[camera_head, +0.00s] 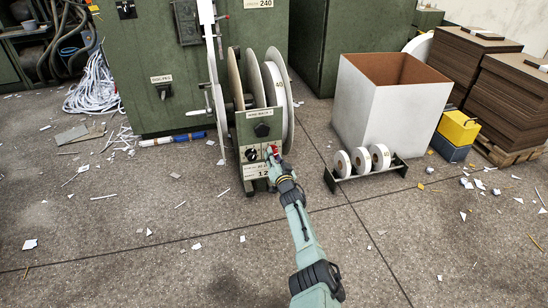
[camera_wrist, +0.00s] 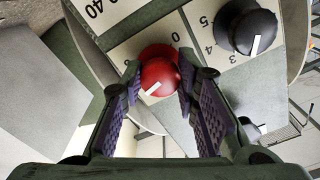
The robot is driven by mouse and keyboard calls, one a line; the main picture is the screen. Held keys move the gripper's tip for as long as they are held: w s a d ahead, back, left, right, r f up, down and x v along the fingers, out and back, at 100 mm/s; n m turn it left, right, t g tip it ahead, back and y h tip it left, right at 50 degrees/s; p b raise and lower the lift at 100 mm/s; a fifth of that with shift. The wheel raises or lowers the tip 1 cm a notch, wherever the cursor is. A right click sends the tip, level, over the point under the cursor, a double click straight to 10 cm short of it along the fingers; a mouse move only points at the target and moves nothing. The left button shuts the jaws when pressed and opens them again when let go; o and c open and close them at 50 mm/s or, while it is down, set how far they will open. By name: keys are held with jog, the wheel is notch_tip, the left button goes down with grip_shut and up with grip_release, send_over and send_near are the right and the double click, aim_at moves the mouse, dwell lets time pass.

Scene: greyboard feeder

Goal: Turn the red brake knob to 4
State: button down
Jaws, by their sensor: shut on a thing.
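The red brake knob (camera_wrist: 160,78) is round with a white pointer mark, which points to the lower left in the wrist view. My gripper (camera_wrist: 159,70) has one purple-padded finger on each side of the knob and is shut on it. Small digits show around the knob on a pale plate, partly hidden by the fingers; I cannot tell which one the mark meets. In the head view, the knob (camera_head: 272,150) is a small red spot on the feeder's front panel, with my gripper (camera_head: 275,159) at it.
A black knob (camera_wrist: 248,30) with a white mark sits beside the red one, with digits 5, 4 and 3 near it. Large reels (camera_head: 281,95) stand behind the panel. A low rack with rolls (camera_head: 361,160) and a white box (camera_head: 385,105) stand to the right. Scraps litter the floor.

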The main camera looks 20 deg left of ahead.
jog(key=c, duration=1.2)
grip_release()
